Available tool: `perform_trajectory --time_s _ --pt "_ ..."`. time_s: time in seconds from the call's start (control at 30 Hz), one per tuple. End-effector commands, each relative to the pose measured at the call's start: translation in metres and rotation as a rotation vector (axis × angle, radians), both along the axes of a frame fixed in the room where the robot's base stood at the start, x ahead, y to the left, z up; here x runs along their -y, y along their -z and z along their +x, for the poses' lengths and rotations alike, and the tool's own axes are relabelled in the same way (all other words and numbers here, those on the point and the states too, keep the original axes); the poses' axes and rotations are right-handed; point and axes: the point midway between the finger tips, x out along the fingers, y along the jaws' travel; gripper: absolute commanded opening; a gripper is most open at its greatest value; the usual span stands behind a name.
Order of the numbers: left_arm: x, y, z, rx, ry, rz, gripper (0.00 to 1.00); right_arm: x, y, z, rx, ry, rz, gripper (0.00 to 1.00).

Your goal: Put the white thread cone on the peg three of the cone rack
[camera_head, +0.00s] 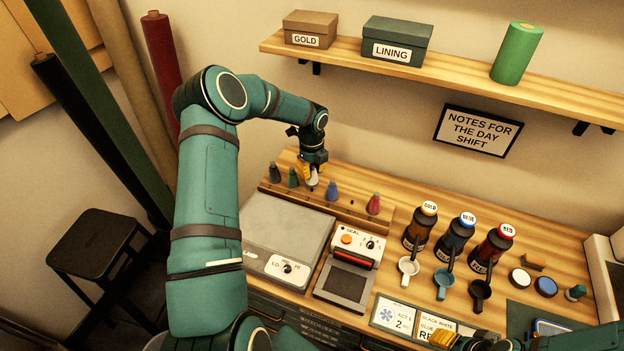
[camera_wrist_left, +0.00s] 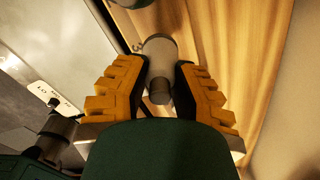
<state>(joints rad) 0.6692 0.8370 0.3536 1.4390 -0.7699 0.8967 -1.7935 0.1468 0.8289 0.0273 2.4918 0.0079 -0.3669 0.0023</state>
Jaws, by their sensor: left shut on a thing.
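The cone rack (camera_head: 345,213) runs along the back of the table against the wall. My left gripper (camera_head: 312,177) is over the rack, shut on the white thread cone (camera_head: 312,184), between the green cone (camera_head: 293,178) and the blue cone (camera_head: 332,190). In the left wrist view the white cone (camera_wrist_left: 160,62) looks grey between both yellow fingers, beside a mark like a 3 on the wood. I cannot tell whether it is seated on a peg. My right gripper (camera_head: 441,338) is at the bottom edge, partly cut off; its opening is unclear.
A black cone (camera_head: 275,173) and a red cone (camera_head: 374,204) also stand on the rack. A grey press (camera_head: 285,243) and a sealer (camera_head: 350,270) lie in front. Several dark bottles (camera_head: 420,228) and small cups stand to the right. A shelf (camera_head: 440,75) hangs above.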

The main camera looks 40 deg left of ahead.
Motion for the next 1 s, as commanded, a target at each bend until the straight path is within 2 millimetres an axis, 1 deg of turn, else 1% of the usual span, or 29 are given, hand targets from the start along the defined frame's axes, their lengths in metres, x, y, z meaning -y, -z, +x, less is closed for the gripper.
perform_trajectory --time_s 0.33,0.57,0.7,0.73,0.8,1.0 --pt "0.000 0.037 0.000 0.001 0.000 0.000 0.00 0.000 0.000 0.000 -0.001 0.000 0.000 0.47" --pt "0.000 0.038 0.000 0.001 0.000 0.001 0.00 0.000 0.000 0.000 -0.001 0.000 0.000 0.47" --pt "0.000 0.042 0.000 0.001 0.000 0.001 0.00 0.000 0.003 0.000 -0.001 0.000 0.000 0.47" --pt "0.000 0.042 0.000 0.001 0.000 0.001 0.31 0.000 0.004 0.000 -0.001 0.000 0.000 0.47" --pt "0.000 0.041 0.000 0.001 0.000 0.001 0.52 0.000 0.003 0.000 -0.001 0.000 -0.001 0.47" --pt "0.000 0.041 0.000 0.001 -0.001 0.001 0.52 0.000 0.002 0.000 0.000 0.000 0.000 0.47"
